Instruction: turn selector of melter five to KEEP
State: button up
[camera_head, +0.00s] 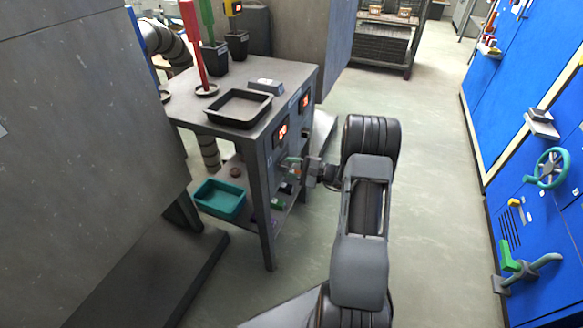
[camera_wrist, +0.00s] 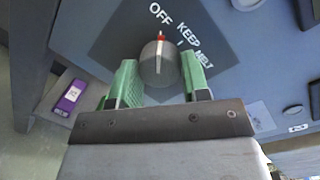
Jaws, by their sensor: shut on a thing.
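In the wrist view, the selector (camera_wrist: 157,66) is a round grey knob with a red-tipped pointer on a dark plate marked OFF, KEEP and MELT. Its red tip points up toward OFF, to the left of KEEP. The green fingers of my gripper (camera_wrist: 160,75) are on both sides of the knob, shut on it. In the head view, my gripper (camera_head: 291,167) is at the front panel of the metal table (camera_head: 293,74), below a red display (camera_head: 282,131). The knob is too small and covered to make out there. The melter's number is not readable.
A black tray (camera_head: 265,121) and a grey box (camera_head: 267,85) are on the tabletop. A teal bin (camera_head: 219,211) is on the lower shelf. A purple-labelled item (camera_wrist: 71,95) lies left of the panel. Blue cabinets (camera_head: 540,215) stand right, across clear floor.

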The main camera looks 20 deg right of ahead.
jog(key=m+p, duration=0.3)
jog(key=m, duration=0.1)
jog(key=shift+r, duration=0.1)
jog(key=shift+m+t+y+p, duration=0.4)
jog(key=shift+m+p, duration=0.85)
jog(key=shift+m, duration=1.15)
jog(key=shift+f+h, duration=0.2)
jog(key=shift+h, duration=0.1)
jog(key=o, duration=0.9)
jog(key=p+v, duration=0.1)
jog(key=v, duration=1.2)
jog(key=shift+s+d+f+p, duration=0.15)
jog(key=shift+s+d+p, duration=0.15)
jog(key=shift+p, duration=0.1)
